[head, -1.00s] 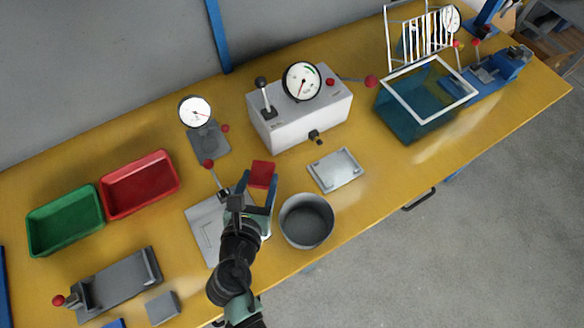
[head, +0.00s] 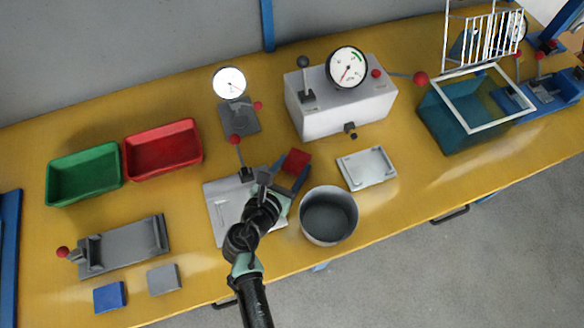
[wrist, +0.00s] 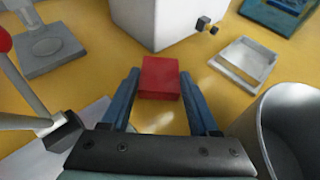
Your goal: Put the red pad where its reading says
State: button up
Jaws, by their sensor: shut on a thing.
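The red pad (head: 297,160) is held between the fingertips of my gripper (head: 292,170), above the yellow bench. In the wrist view the red pad (wrist: 160,78) sits between the two blue fingers, clear of the white box behind it. A green tray (head: 84,174) and a red tray (head: 163,150) stand at the left; both look empty. A small dial gauge (head: 229,82) stands on a grey base with a red-knobbed lever. A white box (head: 340,110) carries a larger gauge (head: 347,67), its red needle pointing lower left and a green arc at upper right.
A grey bin (head: 329,215) stands right of my gripper, near the front edge. A shallow metal fixture (head: 367,167) lies behind it. A lever plate (head: 222,205) lies under my arm. A teal tank (head: 455,120) is at right. Blue (head: 110,297) and grey (head: 164,279) pads lie front left.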

jog(key=shift+f, duration=0.25)
jog(key=o, duration=0.9)
jog(key=shift+f, duration=0.1)
jog(key=o, duration=0.5)
